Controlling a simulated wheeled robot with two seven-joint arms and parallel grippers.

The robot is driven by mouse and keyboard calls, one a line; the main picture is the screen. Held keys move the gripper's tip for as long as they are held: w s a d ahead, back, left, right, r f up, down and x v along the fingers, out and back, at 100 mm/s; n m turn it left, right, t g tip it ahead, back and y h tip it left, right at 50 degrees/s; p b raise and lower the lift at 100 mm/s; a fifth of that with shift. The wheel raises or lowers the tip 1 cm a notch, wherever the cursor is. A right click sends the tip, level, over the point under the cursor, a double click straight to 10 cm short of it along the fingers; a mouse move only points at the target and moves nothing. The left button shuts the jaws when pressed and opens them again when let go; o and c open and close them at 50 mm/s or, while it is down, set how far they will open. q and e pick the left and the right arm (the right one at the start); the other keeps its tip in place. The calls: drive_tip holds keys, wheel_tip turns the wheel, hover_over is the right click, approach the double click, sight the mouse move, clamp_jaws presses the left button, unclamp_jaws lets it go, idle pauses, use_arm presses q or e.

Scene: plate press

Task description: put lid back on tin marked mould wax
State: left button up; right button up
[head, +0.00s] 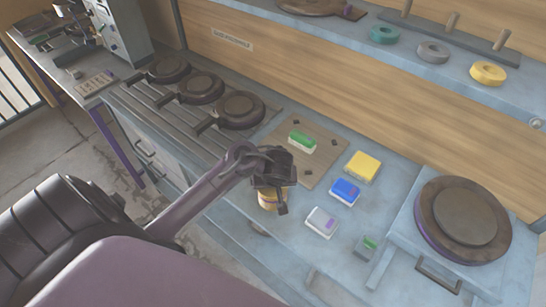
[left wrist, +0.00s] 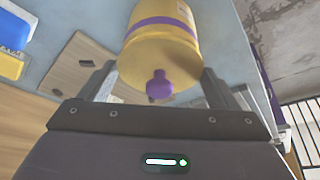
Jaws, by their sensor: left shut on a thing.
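A yellow tin (left wrist: 158,46) with a purple band is close up in the left wrist view. At its end facing my gripper is a lid with a purple knob (left wrist: 159,86). My left gripper (left wrist: 158,78) has one finger on each side of that end and is shut on the lid. The knob sits between the fingers, apart from them. In the head view my left gripper (head: 272,176) covers the top of the tin (head: 267,199), which is at the counter's front. The seam and fingertip contacts are hidden, and no label can be read. My right gripper is out of view.
Right of the tin are a blue box (head: 344,191), a yellow box (head: 362,166), a white box (head: 321,222) and a small grey box (head: 365,245). A green-topped block (head: 302,142) is on a board behind. A round press (head: 463,218) stands at right, dark pans (head: 241,110) at left.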

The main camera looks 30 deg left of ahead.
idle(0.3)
use_arm(q)
drive_tip(key=o, duration=0.8)
drive_tip(key=shift+o, duration=0.2)
wheel_tip(320, 180, up, 3)
drive_tip(key=p, duration=0.3)
drive_tip(key=shift+f, duration=0.1)
drive_tip(key=shift+r+p, duration=0.7)
drive_tip(key=shift+r, duration=1.4)
drive_tip(key=shift+c, duration=0.4)
